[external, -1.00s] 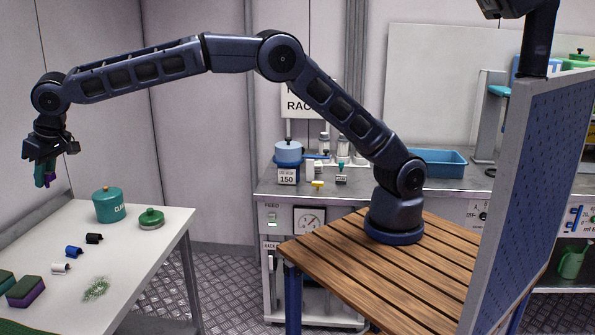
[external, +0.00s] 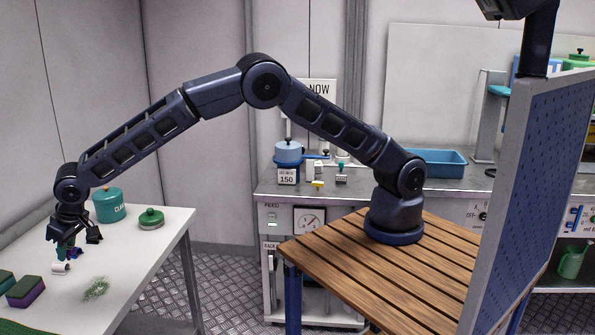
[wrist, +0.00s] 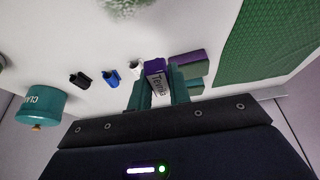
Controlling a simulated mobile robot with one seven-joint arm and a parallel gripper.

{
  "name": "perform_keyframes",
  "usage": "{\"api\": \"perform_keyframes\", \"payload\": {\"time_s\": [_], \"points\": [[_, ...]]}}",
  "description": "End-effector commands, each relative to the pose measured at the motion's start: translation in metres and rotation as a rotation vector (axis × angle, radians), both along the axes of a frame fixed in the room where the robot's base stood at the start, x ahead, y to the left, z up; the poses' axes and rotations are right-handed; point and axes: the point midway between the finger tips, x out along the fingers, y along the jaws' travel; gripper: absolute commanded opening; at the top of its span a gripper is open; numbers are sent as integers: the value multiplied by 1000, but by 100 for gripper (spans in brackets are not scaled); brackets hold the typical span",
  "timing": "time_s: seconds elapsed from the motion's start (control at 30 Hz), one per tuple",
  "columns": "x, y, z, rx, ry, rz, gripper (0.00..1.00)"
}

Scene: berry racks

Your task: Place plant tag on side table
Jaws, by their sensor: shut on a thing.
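My gripper (external: 66,251) is low over the white side table (external: 165,240), near its far left part. It is shut on a small purple plant tag (wrist: 155,72) with a white printed face. The tag shows between the teal fingers in the wrist view; in the external view only a purple bit (external: 76,253) shows beside the fingers. The bare table top (wrist: 70,40) lies beyond the tag in the wrist view. I cannot tell whether the tag touches the table.
A white clip (external: 61,268) is close by the fingers. Blue (wrist: 111,78) and black (wrist: 80,79) clips lie beside it. A teal canister (external: 109,205), green lidded pot (external: 151,219), sponge (external: 25,292) and green sprig (external: 96,289) stand around. The table's right part is clear.

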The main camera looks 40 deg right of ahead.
Motion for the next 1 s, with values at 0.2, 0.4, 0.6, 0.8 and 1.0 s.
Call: {"api": "perform_keyframes", "payload": {"time_s": [0.2, 0.4, 0.6, 0.8, 1.0], "points": [[-1, 0, -44, -2, 0, 1, 0], [-1, 0, -60, -1, 1, 0, 0], [-1, 0, -75, -1, 1, 0, 0], [-1, 0, -101, -1, 1, 0, 0], [-1, 0, -103, 1, 1, 0, 0]]}}
